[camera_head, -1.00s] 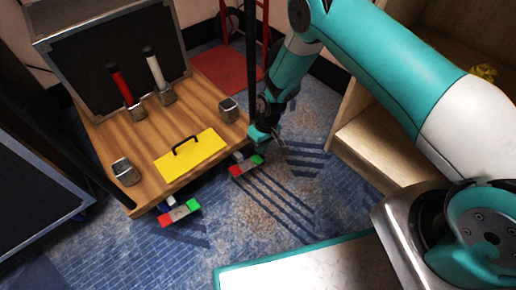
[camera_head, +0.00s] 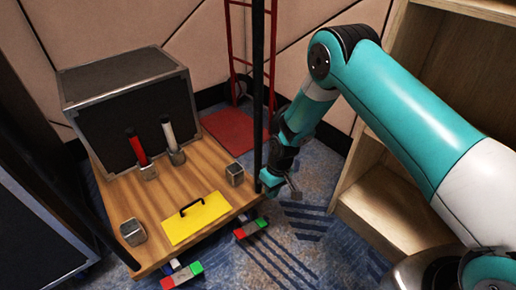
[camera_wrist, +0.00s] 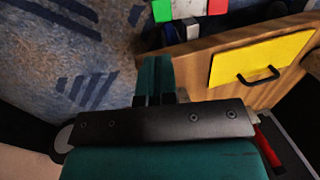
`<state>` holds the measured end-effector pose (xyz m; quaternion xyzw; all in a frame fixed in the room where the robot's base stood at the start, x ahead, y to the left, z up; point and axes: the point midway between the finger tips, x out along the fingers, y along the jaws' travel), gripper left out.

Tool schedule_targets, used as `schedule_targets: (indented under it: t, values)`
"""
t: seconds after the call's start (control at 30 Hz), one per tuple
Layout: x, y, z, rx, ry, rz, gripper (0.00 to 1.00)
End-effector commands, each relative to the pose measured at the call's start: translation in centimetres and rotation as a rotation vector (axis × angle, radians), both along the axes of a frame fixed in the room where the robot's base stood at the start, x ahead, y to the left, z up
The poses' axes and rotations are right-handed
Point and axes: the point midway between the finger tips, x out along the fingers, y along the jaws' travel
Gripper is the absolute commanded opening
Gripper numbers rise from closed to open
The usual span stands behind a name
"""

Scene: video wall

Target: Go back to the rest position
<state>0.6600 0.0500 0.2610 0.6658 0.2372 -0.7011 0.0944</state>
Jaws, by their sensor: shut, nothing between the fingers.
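My gripper (camera_head: 283,187) hangs at the end of my teal arm, just right of the wooden platform's right corner in the head view. It is shut and holds nothing. In the wrist view its teal fingers (camera_wrist: 155,78) are together, with carpet and the platform's edge beyond them. The arm reaches in from the right of the head view. No marked rest position shows.
The wooden platform (camera_head: 150,252) carries a yellow plate (camera_head: 198,219) with a black handle, metal blocks, a red and a white stick, and a black case (camera_head: 135,115). A black pole (camera_head: 257,80) stands beside my gripper. Wooden shelving (camera_head: 375,205) is at right.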

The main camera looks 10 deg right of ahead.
Motion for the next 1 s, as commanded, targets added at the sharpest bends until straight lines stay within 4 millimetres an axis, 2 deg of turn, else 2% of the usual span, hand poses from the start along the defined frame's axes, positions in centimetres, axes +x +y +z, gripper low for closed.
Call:
schedule_targets:
  t: [0.13, 0.23, 0.27, 0.37, 0.4, 0.47, 0.5, 0.6, 0.67, 0.7, 0.8, 0.9, 1.0]
  values:
    - [0.1, 0.1, 0.3, 0.001, -0.002, 0.001, 0.00]
    - [0.3, 0.4, 2.7, 0.010, -0.009, 0.001, 0.00]
    - [0.4, 0.5, 3.9, 0.015, -0.014, 0.001, 0.00]
    - [0.3, 1.1, 9.7, 0.036, -0.028, 0.006, 0.00]
    - [-0.1, 1.4, 12.5, 0.046, -0.033, 0.008, 0.00]
    - [-0.9, 1.7, 16.8, 0.062, -0.041, 0.011, 0.00]
    - [-1.7, 1.8, 19.5, 0.072, -0.046, 0.016, 0.00]
    - [-4.2, 2.0, 26.0, 0.097, -0.059, 0.026, 0.00]
    - [-6.0, 2.0, 29.5, 0.110, -0.066, 0.033, 0.00]
    - [-7.4, 1.9, 31.7, 0.119, -0.072, 0.039, 0.00]
    - [-11.3, 1.6, 36.6, 0.139, -0.086, 0.055, 0.00]
    - [-15.0, 1.2, 40.1, 0.155, -0.099, 0.070, 0.00]
    - [-18.3, 0.8, 42.4, 0.165, -0.109, 0.084, 0.00]
